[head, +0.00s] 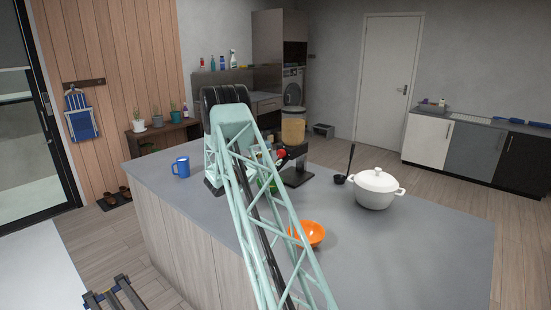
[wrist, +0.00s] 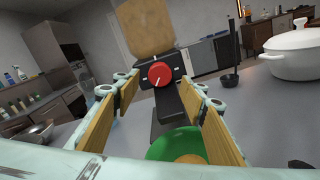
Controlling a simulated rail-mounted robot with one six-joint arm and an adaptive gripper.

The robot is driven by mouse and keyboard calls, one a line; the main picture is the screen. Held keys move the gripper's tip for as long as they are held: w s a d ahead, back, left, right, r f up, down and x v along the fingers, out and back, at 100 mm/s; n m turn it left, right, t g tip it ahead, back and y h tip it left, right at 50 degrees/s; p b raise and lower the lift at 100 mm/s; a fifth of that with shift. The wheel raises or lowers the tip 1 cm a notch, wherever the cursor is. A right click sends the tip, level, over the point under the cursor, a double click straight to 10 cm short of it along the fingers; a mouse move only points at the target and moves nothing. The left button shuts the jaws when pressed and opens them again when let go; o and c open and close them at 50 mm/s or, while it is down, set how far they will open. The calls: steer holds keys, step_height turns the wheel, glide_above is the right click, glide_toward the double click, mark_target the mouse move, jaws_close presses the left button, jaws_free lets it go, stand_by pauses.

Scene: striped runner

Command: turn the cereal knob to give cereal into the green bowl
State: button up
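The cereal dispenser has a clear hopper of tan cereal (head: 293,131) on a dark stand and stands on the grey counter. The hopper (wrist: 138,30) also shows in the wrist view. Its round red knob (wrist: 160,74) has a white mark and faces me; it also shows in the head view (head: 281,154). My gripper (wrist: 158,88) is open and empty, with the knob in the gap beyond its fingertips. The green bowl (wrist: 165,147) sits below the knob, with a tan patch inside. In the head view my arm hides most of the bowl and my gripper.
A white lidded pot (head: 375,188) and a black ladle (head: 341,178) stand right of the dispenser. An orange bowl (head: 312,233) is nearer on the counter. A blue mug (head: 181,167) stands at the left. The counter's right front is clear.

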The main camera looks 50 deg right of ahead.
steer(key=a, duration=0.7)
steer(key=shift+w+a, duration=0.15)
steer(key=shift+w, duration=0.1)
steer(key=shift+w+a, duration=0.1)
steer(key=shift+a, duration=0.05)
